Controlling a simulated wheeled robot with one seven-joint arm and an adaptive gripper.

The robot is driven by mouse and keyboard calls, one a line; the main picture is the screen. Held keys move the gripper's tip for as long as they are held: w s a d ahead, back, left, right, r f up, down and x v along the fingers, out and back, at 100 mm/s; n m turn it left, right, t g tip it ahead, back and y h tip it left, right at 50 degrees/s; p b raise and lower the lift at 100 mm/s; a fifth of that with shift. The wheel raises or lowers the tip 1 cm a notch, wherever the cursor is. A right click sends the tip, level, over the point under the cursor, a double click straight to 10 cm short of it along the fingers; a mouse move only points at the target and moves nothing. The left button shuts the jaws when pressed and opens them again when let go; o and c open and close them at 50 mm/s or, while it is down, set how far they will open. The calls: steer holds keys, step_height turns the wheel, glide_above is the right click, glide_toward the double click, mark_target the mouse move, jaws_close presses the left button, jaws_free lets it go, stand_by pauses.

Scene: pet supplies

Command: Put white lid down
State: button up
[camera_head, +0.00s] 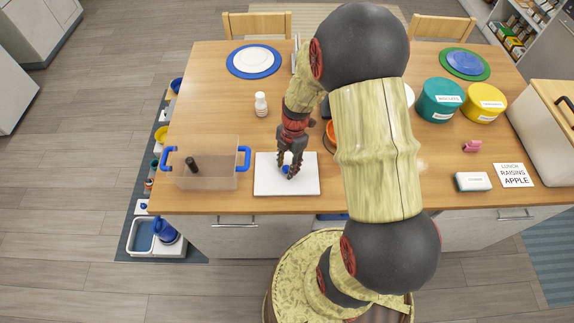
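A flat white rectangular panel, which looks like the white lid (305,186), lies at or just above the wooden table's front edge, left of the middle. A small blue part (286,169) shows at its middle, between my gripper's fingers. My gripper (287,174) points down over the middle of this panel, its dark fingers on either side of the blue part. From this view I cannot tell whether the fingers grip it, or whether the panel touches the table.
A clear box (222,180) with blue handles stands just left of the panel, with a dark object (192,164) in it. A white bottle (261,104) stands behind. An orange bowl (329,131) is partly hidden by my arm. Teal (439,100) and yellow (484,103) canisters stand right.

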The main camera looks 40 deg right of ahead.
steer(key=shift+o, duration=0.5)
steer(key=shift+r, duration=0.1)
steer(key=shift+r, duration=0.4)
step_height(320, 180, up, 11)
steer(key=d+p, duration=0.1)
steer(key=d, duration=0.1)
steer(key=s+a+r+m+t+h, duration=0.1)
steer(key=a+r+m, duration=0.3)
steer(key=r, duration=0.3)
steer(key=s+a+r+m+t, duration=0.2)
steer(key=a+r+m, duration=0.25)
steer(key=r, duration=0.25)
steer(key=s+a+r+m+t, duration=0.3)
steer(key=s+a+r+m, duration=0.2)
steer(key=s+r+m, duration=0.3)
steer(key=shift+s+a+r+m+h, duration=0.35)
steer(key=shift+s+m, duration=0.35)
steer(key=shift+m, duration=1.15)
steer(key=shift+f, duration=0.2)
